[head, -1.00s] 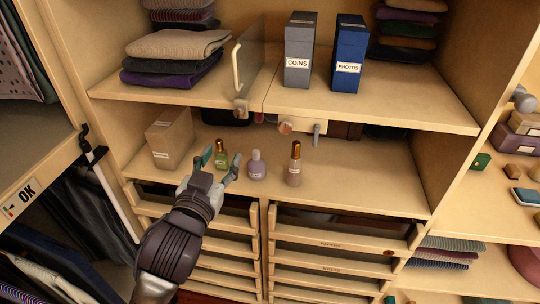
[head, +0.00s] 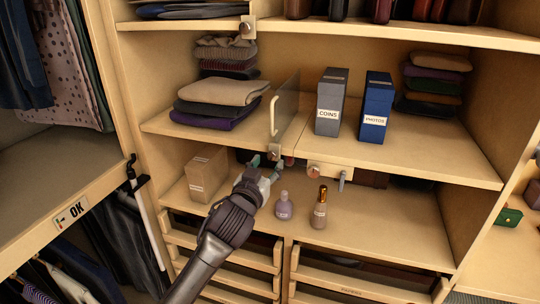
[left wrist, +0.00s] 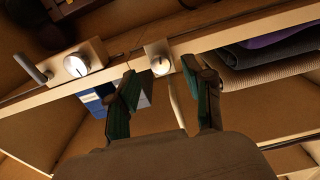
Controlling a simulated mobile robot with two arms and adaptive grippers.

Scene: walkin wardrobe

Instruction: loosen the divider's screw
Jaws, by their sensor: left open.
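The divider (head: 287,115) is a thin upright panel with a pale handle, standing on the middle shelf. At its front foot a small clamp block with a round metal screw (head: 273,153) sits on the shelf's front edge. The screw also shows in the left wrist view (left wrist: 161,66), facing me. My left gripper (head: 264,167) is open and empty, just below and in front of the clamp. In the left wrist view its fingers (left wrist: 163,100) stand apart, with the screw beyond the gap between them; I see no contact. My right gripper is out of view.
A wooden block with a round knob and a lever (head: 330,173) is on the same edge, to the right. Below stand a tan box (head: 207,172), a purple bottle (head: 284,206) and a brown bottle (head: 319,208). Folded clothes (head: 215,100) and two labelled boxes flank the divider.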

